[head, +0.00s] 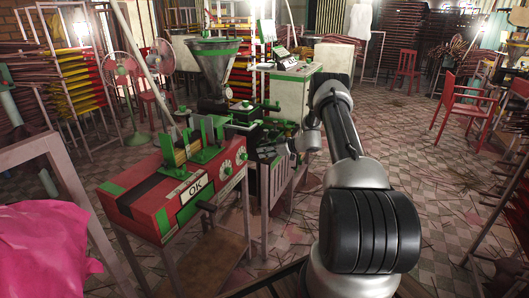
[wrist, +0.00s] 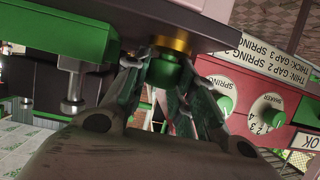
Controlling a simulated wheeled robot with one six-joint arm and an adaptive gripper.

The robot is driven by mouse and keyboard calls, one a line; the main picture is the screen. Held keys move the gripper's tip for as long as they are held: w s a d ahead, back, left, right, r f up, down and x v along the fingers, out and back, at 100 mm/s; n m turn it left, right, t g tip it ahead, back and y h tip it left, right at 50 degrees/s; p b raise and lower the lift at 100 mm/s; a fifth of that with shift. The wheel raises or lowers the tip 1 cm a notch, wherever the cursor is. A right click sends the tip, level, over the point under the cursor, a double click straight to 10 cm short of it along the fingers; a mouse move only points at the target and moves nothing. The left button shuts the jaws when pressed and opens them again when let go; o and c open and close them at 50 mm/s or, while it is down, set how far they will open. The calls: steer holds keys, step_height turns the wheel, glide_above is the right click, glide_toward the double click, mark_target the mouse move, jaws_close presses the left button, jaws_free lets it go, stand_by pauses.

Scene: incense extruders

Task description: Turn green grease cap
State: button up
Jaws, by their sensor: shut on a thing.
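The green grease cap (wrist: 165,70) shows in the wrist view, below a brass-coloured ring (wrist: 173,45) on the underside of a dark machine part. My gripper (wrist: 162,80) has its fingers on both sides of the cap and is shut on it. The fingers hide part of the cap's sides. In the head view, my arm reaches forward to the green and grey extruder machine, and the cap itself cannot be made out there.
A red box with dials and an OK plate (head: 196,188) stands left of the machine, and its dial panel is close to the fingers in the wrist view (wrist: 262,112). A metal hopper (head: 213,62) rises behind. Tiled floor is open at right, near red chairs (head: 466,100).

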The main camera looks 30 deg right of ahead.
steer(key=m+t+h, duration=0.1)
steer(key=m+h, duration=0.1)
steer(key=m+t+h, duration=0.1)
steer(key=m+h, duration=0.2)
steer(key=shift+s+t+h, duration=0.1)
steer(key=shift+t+h, duration=0.2)
steer(key=shift+m+h, duration=1.9)
steer(key=shift+h, duration=0.2)
steer(key=o, duration=1)
steer(key=shift+o, duration=0.2)
steer(key=v, duration=0.7)
steer(key=shift+s, duration=0.2)
